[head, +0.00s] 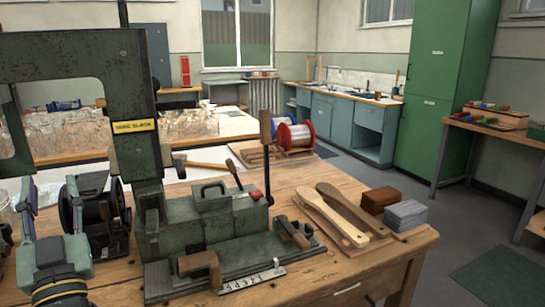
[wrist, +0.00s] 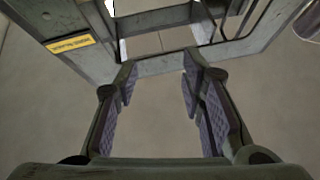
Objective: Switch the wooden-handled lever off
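A lever with an upright wooden handle (head: 265,126) on a dark rod stands at the back right of the green tufting machine (head: 137,130) in the head view. I cannot make out the lever in the wrist view. My gripper (wrist: 158,78) is open, with empty space between its two padded fingers. In the head view it is at the lower left, left of the machine's column and well apart from the lever. The wrist view shows the machine's frame with its yellow label (wrist: 70,43) beyond the fingers.
Brush blanks (head: 330,213) and two blocks (head: 407,214) lie on the bench to the right. Spools (head: 296,134) stand behind the upright lever.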

